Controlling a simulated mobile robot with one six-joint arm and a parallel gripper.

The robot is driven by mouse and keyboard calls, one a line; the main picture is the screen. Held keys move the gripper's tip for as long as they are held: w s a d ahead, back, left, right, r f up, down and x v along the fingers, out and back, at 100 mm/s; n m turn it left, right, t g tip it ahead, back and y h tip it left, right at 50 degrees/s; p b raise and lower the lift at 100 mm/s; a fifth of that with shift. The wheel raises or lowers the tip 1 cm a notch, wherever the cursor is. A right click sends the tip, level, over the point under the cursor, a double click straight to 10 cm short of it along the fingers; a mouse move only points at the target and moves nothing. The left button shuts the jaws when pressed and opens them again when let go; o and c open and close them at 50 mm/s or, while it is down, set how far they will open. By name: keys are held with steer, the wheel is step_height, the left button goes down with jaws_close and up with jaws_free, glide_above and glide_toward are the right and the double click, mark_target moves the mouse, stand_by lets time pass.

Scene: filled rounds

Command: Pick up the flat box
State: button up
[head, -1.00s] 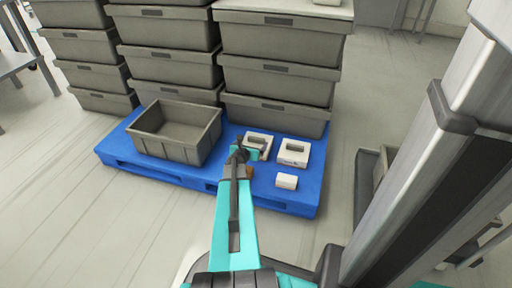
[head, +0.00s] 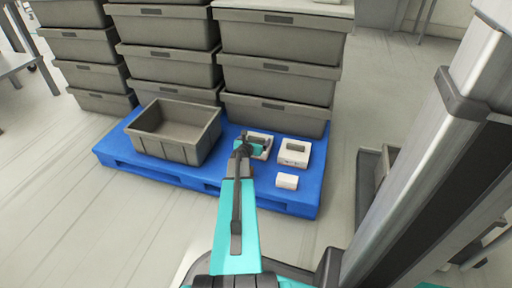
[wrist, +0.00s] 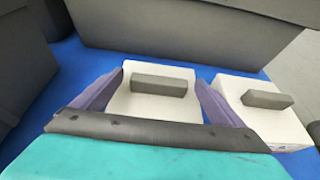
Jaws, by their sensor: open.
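A flat white box (wrist: 150,103) with a grey bar-shaped part on top lies on the blue pallet. In the wrist view it is between the two purple fingers of my gripper (wrist: 164,92). The fingers are open, one along each side; I cannot tell whether they touch it. In the head view my gripper (head: 247,150) partly covers this box (head: 262,139). A second, similar flat white box (head: 294,153) lies just to its right and also shows in the wrist view (wrist: 262,112). A small plain white box (head: 287,181) lies nearer the pallet's front edge.
The blue pallet (head: 225,150) holds an open, empty-looking grey crate (head: 160,148) left of my gripper. Stacks of grey crates (head: 275,85) rise close behind the boxes. Bare pallet shows around the small box. The floor in front of the pallet is clear.

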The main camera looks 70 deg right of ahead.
steer(key=c, duration=1.9)
steer(key=shift+a+r, duration=0.1)
steer(key=shift+r, duration=0.15)
steer(key=shift+a+r+p, duration=0.15)
steer(key=shift+r+p, duration=0.25)
steer(key=shift+p, duration=0.3)
step_height(320, 180, up, 6)
steer(key=r+p, duration=0.1)
steer(key=p, duration=0.3)
steer(key=s+a+f+p, duration=0.1)
steer(key=a+p, duration=0.2)
steer(key=a, duration=1.6)
steer(key=shift+a+p, duration=0.25)
steer(key=shift+p, duration=0.05)
steer(key=shift+f, duration=0.15)
